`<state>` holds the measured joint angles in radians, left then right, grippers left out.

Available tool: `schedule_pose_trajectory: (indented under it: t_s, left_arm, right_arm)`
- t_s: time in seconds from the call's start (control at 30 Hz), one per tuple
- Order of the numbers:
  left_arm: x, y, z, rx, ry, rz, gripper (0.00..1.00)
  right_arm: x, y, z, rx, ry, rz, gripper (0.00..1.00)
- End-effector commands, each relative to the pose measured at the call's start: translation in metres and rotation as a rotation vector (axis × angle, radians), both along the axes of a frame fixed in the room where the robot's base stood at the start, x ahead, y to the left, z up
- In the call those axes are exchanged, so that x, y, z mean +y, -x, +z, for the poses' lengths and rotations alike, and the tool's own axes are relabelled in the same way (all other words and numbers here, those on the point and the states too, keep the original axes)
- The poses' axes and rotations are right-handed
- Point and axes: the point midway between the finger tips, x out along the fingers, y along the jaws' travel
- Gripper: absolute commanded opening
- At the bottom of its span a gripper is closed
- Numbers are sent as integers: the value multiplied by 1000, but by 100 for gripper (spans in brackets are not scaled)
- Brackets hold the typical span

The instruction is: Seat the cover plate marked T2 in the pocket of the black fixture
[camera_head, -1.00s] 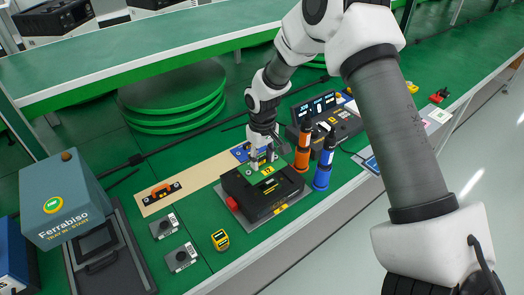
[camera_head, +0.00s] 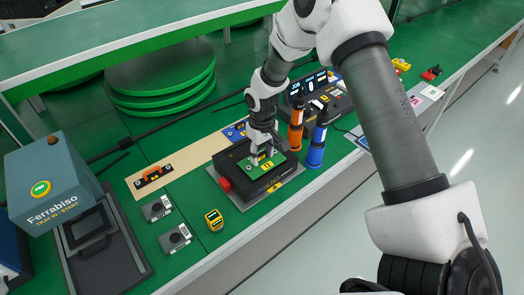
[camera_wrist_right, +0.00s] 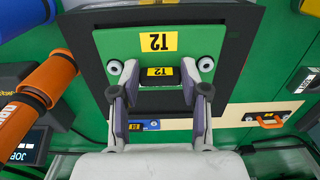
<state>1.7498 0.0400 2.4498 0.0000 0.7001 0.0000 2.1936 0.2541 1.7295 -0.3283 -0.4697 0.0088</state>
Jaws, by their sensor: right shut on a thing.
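The cover plate (camera_wrist_right: 204,40) is green, with a yellow T2 label and a white round spot near each of two corners. It also shows in the head view (camera_head: 274,172), over the pocket of the black fixture (camera_head: 275,187). In the right wrist view the fixture (camera_wrist_right: 86,25) frames the plate. My right gripper (camera_head: 262,153) is shut on the plate's dark raised grip, which shows between the fingertips in the wrist view (camera_wrist_right: 160,82). The plate looks roughly level; I cannot tell whether it sits fully down in the pocket. My left gripper is out of view.
An orange cylinder (camera_head: 295,133) and a blue one (camera_head: 317,148) stand close right of the fixture. The Ferrabiso box (camera_head: 55,185) stands at far left. A beige strip (camera_head: 190,160) lies behind.

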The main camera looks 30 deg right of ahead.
Motion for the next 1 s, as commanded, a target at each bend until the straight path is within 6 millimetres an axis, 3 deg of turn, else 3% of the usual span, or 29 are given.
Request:
schedule_pose_trajectory:
  t_s: [1.0]
  left_arm:
    - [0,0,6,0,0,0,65]
  right_arm:
    - [0,0,0,-1,0,0,7]
